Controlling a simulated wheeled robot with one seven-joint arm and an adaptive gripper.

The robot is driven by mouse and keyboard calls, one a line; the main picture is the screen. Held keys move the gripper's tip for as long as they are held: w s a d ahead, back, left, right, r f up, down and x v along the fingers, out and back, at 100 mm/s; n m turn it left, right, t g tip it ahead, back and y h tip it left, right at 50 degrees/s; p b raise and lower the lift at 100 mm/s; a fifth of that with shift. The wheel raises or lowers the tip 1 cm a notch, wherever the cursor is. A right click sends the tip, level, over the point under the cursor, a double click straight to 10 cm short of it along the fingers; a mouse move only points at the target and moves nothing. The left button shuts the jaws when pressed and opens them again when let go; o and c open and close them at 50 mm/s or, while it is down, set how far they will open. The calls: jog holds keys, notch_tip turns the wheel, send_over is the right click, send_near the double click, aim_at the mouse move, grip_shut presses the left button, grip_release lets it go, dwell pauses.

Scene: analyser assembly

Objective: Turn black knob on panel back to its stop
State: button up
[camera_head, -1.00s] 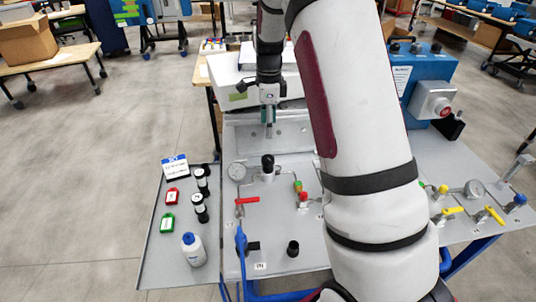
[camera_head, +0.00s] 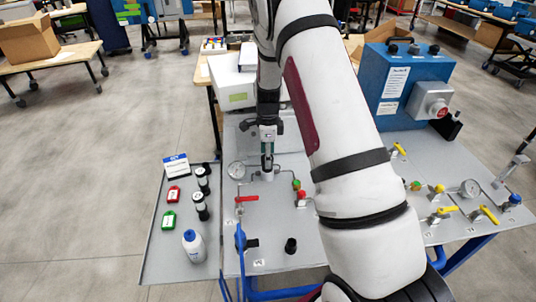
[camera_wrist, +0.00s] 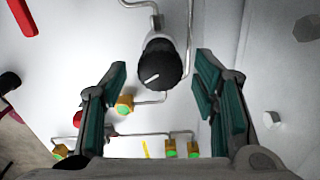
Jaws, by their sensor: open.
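The black knob (camera_wrist: 160,65) is near the upper middle in the wrist view. It is round and sits on a pale stem, and its white mark points to the lower left. My gripper (camera_wrist: 161,70) is open and empty, with a green-padded finger on each side of the knob in the picture and a gap on both sides. No contact shows. In the head view my gripper (camera_head: 267,152) points down over the knob's place on the grey panel (camera_head: 272,222) and hides the knob's black top.
A gauge (camera_head: 236,170) is left of my gripper, a red-handled valve (camera_head: 246,199) at its lower left. A green and red fitting (camera_head: 300,196) stands to the right. Thin pipes join them. A small black cap (camera_head: 291,245) stands nearer the front. A blue box (camera_head: 402,80) is at the back right.

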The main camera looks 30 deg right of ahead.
jog(key=c, duration=1.2)
jog(key=shift+o, duration=0.2)
